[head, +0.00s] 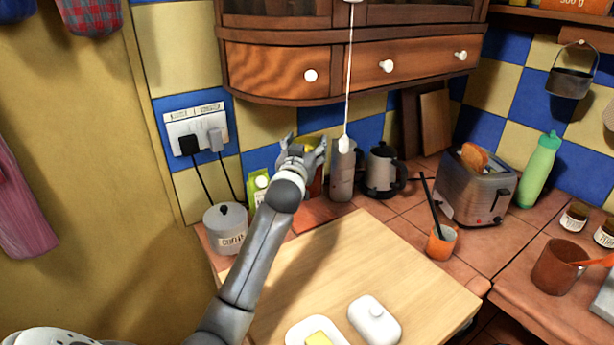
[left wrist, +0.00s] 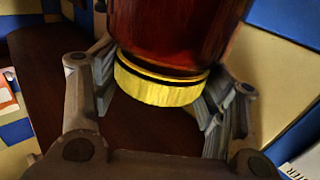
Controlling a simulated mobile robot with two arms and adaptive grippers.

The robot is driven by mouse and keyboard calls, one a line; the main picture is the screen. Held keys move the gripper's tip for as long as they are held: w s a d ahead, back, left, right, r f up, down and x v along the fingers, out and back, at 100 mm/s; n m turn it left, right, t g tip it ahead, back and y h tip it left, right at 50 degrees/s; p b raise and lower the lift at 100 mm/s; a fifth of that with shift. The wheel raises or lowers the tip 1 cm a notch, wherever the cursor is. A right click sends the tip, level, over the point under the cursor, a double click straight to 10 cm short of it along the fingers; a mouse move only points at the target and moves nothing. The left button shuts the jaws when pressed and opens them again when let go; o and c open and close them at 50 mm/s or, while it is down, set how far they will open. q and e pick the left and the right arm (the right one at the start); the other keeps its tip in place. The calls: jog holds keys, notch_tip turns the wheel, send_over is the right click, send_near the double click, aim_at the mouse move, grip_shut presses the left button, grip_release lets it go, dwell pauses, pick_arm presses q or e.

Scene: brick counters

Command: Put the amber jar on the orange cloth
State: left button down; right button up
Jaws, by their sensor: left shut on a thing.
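The amber jar (left wrist: 175,35) fills the upper middle of the left wrist view, dark red-brown with a yellow lid (left wrist: 160,85). My left gripper (head: 305,152) is shut on it, with fingers on both sides of the lid end. In the head view the gripper is raised near the back wall, below the cabinet, and mostly hides the jar. An orange-red patch (head: 312,214) lies behind the wooden board; I cannot tell whether it is the orange cloth or counter tile. My right gripper is not in view.
A sugar-type canister (head: 226,228), a green carton (head: 257,188), a grey grinder (head: 342,178) and a kettle (head: 382,172) stand along the wall. A toaster (head: 474,190) is at right. The wooden board (head: 350,265) is largely clear, with a butter dish (head: 374,320) in front.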

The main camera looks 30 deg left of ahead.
pick_arm(q)
notch_tip(320, 180, down, 8)
jog(key=shift+d+r, duration=0.1)
jog(key=shift+r, duration=0.15)
dwell(0.4)
jog(key=c, duration=0.6)
grip_release()
jog(key=shift+f, duration=0.25)
jog(key=o, duration=0.3)
jog(key=shift+s+r, duration=0.1)
jog(key=shift+o, duration=0.2)
jog(key=b+v, duration=0.1)
jog(key=v, duration=1.1)
